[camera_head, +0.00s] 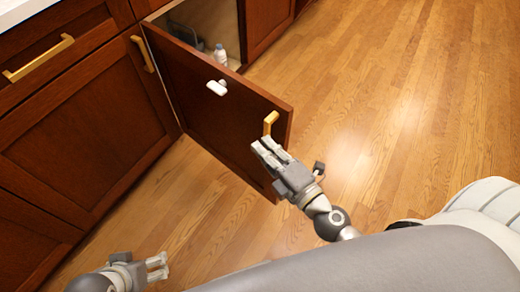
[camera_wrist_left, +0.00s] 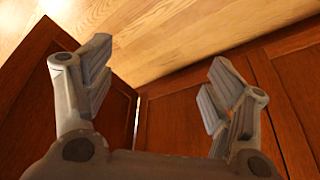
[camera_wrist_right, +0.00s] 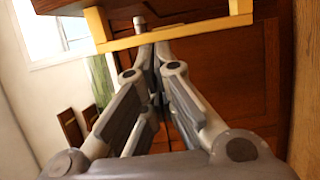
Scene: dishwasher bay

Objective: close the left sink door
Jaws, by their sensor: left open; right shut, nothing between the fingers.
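The left sink door (camera_head: 205,115) is dark red-brown wood and stands open, swung out from the cabinet front. A gold handle (camera_head: 270,122) is near its free edge. My right gripper (camera_head: 262,150) is shut and empty, its tips just below the handle in the head view. In the right wrist view a gold handle (camera_wrist_right: 170,35) crosses just beyond the tips of the right gripper (camera_wrist_right: 150,60); I cannot tell whether they touch. My left gripper (camera_head: 158,266) is open and empty, low at the left; its fingers also show apart in the left wrist view (camera_wrist_left: 155,85).
The open cabinet (camera_head: 205,22) holds a small white bottle (camera_head: 220,55). Closed cabinet fronts (camera_head: 85,130) with gold handles line the left. The wooden floor (camera_head: 400,110) is clear at the right.

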